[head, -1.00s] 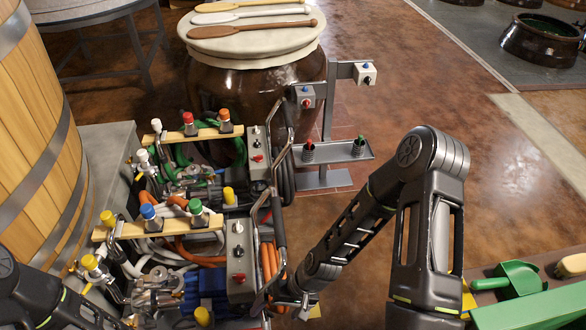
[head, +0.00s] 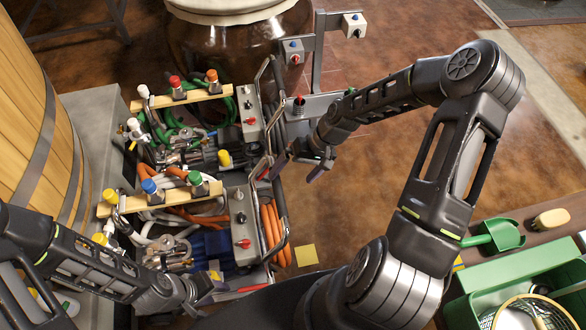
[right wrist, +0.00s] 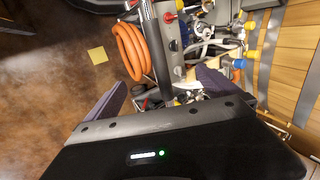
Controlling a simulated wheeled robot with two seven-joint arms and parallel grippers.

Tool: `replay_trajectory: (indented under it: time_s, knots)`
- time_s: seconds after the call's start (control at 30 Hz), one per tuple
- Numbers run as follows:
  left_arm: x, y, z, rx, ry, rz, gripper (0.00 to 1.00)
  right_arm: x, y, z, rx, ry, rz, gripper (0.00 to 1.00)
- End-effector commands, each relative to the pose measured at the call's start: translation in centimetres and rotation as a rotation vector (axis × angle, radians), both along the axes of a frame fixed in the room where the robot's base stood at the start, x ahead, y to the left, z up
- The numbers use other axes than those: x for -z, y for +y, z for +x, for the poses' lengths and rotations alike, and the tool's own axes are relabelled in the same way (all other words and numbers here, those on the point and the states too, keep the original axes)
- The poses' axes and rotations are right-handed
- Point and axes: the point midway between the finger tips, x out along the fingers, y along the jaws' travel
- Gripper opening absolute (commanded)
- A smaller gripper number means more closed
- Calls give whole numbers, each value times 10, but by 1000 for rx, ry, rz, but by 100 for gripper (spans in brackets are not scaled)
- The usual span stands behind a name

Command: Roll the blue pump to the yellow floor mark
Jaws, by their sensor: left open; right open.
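The blue pump (head: 207,246) sits in the nearer wheeled unit at left, among orange and white hoses. Its blue body is partly covered by hoses and a wooden bar. Its dark push handle (head: 280,212) rises on the right side; the handle also shows in the right wrist view (right wrist: 155,50). The yellow floor mark (head: 306,255) lies bare on the floor just right of the unit; it also shows in the right wrist view (right wrist: 97,55). My right gripper (head: 297,173) is open near the handle's far end, holding nothing. My left gripper (head: 218,288) is open at the unit's near edge.
A similar unit with a green hose (head: 165,130) stands directly behind the blue pump's unit. A wooden barrel (head: 35,110) and grey plinth (head: 93,110) bound the left. A post with switch boxes (head: 318,50) stands behind. A green crate (head: 455,315) is at right. Floor right of the mark is open.

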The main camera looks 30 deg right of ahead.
Motion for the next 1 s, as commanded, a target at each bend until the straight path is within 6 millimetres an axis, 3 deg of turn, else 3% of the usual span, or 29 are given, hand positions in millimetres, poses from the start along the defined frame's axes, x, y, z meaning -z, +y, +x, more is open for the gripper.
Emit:
replay_trajectory:
  time_s: [0.27, 0.7, 1.0]
  knots:
    - [12, 0, 2, 1, -4, -2, 41, 15, 7, 1, -3, 1, 1, 100]
    - [72, -2, 6, 4, -19, -11, 41, 85, 43, 11, -4, 0, 1, 100]
    - [77, -2, 7, 4, -20, -11, 41, 92, 49, 13, 1, 0, 1, 100]
